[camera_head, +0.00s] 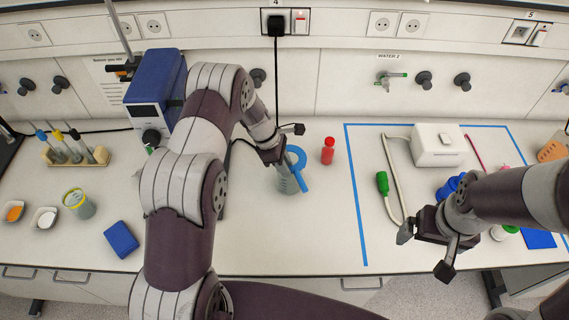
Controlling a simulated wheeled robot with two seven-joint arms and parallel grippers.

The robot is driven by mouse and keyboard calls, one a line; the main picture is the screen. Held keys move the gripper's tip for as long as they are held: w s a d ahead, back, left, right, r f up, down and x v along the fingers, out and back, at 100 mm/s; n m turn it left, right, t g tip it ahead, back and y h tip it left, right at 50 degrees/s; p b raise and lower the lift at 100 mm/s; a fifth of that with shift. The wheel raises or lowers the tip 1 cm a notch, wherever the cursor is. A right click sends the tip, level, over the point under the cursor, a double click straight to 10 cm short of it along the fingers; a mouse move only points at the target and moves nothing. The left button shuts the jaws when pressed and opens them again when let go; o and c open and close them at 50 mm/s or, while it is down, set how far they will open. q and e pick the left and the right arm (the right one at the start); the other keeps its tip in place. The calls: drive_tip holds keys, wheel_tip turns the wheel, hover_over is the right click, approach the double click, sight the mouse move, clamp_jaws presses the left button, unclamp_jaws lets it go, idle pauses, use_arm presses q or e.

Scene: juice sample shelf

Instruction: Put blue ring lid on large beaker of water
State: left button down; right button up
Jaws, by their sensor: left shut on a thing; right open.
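The blue ring lid (298,157) is at the top of the large beaker (286,181), which stands on the bench in the middle of the view. I cannot tell whether the lid is seated on the rim or held just above it. My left gripper (284,143) reaches in from the left and is shut on the blue ring lid at the beaker's top. Its fingers partly hide the lid and the beaker's rim. My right gripper (424,252) is open and empty over the front right of the bench, away from the beaker.
A small red bottle (328,151) stands just right of the beaker. A blue device (155,98) stands behind my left arm. Blue tape marks an area at right with a white box (438,145) and a green-handled tool (382,183). A blue block (121,239) lies front left.

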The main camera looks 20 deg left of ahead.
use_arm(q)
drive_tip(key=shift+f+b, duration=0.5)
drive_tip(key=shift+f, duration=0.2)
drive_tip(key=c, duration=0.8)
unclamp_jaws()
drive_tip(key=shift+c, duration=0.2)
drive_tip(key=shift+a+r, duration=0.1)
drive_tip(key=shift+r, duration=0.15)
drive_tip(key=b+v, duration=0.4)
drive_tip(key=v, duration=0.8)
drive_tip(key=shift+r, duration=0.15)
